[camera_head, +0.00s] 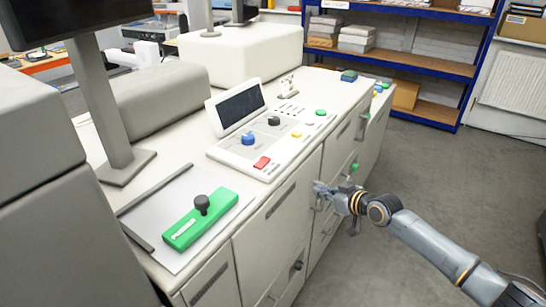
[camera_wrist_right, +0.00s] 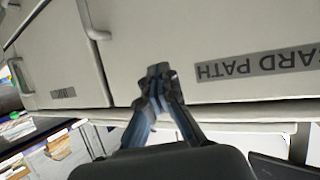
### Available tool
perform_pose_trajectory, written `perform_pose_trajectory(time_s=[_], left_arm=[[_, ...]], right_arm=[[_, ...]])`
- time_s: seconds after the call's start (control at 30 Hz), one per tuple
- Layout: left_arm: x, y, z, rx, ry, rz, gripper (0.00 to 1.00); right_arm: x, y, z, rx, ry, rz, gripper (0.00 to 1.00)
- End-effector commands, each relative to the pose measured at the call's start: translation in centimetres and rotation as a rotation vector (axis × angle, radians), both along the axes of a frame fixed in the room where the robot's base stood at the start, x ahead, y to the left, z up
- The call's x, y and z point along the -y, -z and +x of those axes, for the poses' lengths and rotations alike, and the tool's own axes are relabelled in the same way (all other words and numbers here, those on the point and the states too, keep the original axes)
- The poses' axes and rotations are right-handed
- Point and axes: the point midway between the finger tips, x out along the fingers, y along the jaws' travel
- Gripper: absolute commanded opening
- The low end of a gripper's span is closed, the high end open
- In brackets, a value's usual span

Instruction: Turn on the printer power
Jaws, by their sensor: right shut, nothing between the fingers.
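The printer (camera_head: 275,225) is a long, pale machine with a control panel on top. The panel holds a dark screen (camera_head: 241,106), a blue knob (camera_head: 249,138), a black knob (camera_head: 274,120), a red button (camera_head: 262,163), a yellow button (camera_head: 297,134) and a green button (camera_head: 320,112). I cannot tell which control is the power. My right gripper (camera_head: 319,192) is shut and empty, close to the printer's front doors, below the panel. In the right wrist view its fingertips (camera_wrist_right: 158,72) are together before a pale door face; contact is unclear. My left gripper is out of view.
A green block with a black knob (camera_head: 202,204) lies on a grey plate at the near left. A black knob (camera_head: 297,267) and a green knob (camera_head: 354,167) stick out of the front. Blue shelves (camera_head: 440,68) stand behind. The floor (camera_head: 455,170) at right is clear.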

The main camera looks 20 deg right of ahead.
Motion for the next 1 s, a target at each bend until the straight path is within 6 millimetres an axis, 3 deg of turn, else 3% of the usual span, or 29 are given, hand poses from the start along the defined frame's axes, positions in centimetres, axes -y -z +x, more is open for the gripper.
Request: perform_pose_trajectory(time_s=[0.03,0.1,0.2,0.3,0.43,0.73,1.0], left_arm=[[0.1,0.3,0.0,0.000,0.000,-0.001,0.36],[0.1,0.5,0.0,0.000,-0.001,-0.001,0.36],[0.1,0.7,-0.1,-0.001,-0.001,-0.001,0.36],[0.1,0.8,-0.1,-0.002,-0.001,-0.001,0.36],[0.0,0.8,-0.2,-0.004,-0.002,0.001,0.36],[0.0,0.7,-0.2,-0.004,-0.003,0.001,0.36],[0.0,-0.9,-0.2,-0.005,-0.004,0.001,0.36]], right_arm=[[-1.4,-5.5,0.2,0.062,-0.068,0.000,0.00],[-3.5,-11.3,-0.6,0.112,-0.155,0.009,0.00],[-6.3,-16.9,-2.6,0.155,-0.257,0.013,0.00],[-8.0,-19.7,-4.4,0.169,-0.321,0.016,0.00],[-8.9,-20.9,-5.3,0.173,-0.351,0.019,0.00],[-8.9,-21.0,-5.2,0.174,-0.352,0.022,0.00],[-10.5,-20.8,-3.1,0.176,-0.352,0.027,0.00]])
